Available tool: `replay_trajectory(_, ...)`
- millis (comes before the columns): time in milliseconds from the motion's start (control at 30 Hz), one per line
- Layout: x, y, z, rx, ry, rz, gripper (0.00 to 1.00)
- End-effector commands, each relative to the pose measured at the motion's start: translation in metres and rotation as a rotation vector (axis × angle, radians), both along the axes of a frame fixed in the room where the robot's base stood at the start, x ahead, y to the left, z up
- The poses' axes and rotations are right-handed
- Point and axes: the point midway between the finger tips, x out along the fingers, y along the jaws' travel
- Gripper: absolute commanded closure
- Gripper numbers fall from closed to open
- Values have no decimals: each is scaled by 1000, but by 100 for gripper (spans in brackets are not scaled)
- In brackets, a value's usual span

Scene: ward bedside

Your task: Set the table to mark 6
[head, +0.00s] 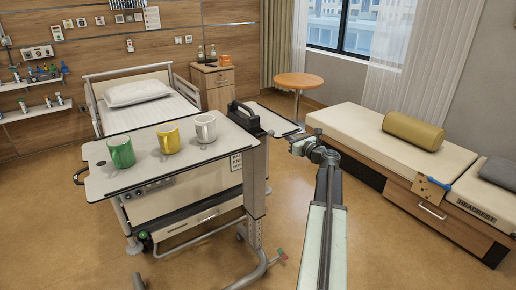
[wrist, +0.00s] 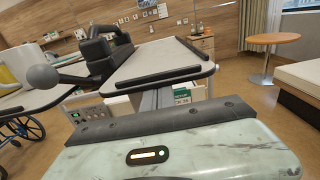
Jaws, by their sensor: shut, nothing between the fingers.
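The overbed table (head: 110,182) stands across the bed in the head view, its pale top carrying a green mug (head: 121,152), a yellow mug (head: 169,139) and a white mug (head: 205,128). A black fitting (head: 244,114) sits at its right end; it also shows in the wrist view (wrist: 98,58), with a grey ball knob (wrist: 42,78) to its left. The grey column (head: 256,185) bears small markings too small to read, so I cannot tell the mark. My gripper (head: 299,147) is shut and empty, right of the column and apart from it. Its fingertips are not clear in the wrist view.
A smaller side leaf (head: 268,119) extends behind the column. The table's wheeled base (head: 262,272) lies on the floor. A bed (head: 150,110) is behind, a padded bench (head: 365,133) at the right, and a round table (head: 299,80) at the back. Floor around my arm looks clear.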

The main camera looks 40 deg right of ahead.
Motion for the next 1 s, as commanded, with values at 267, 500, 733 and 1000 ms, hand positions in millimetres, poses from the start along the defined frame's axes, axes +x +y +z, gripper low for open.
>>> replay_trajectory(267,0,-1,18,4,-4,-1,100)
replay_trajectory(500,0,-1,31,4,-4,-1,100)
replay_trajectory(733,0,0,27,3,-3,-1,100)
replay_trajectory(1000,0,0,18,1,-1,0,100)
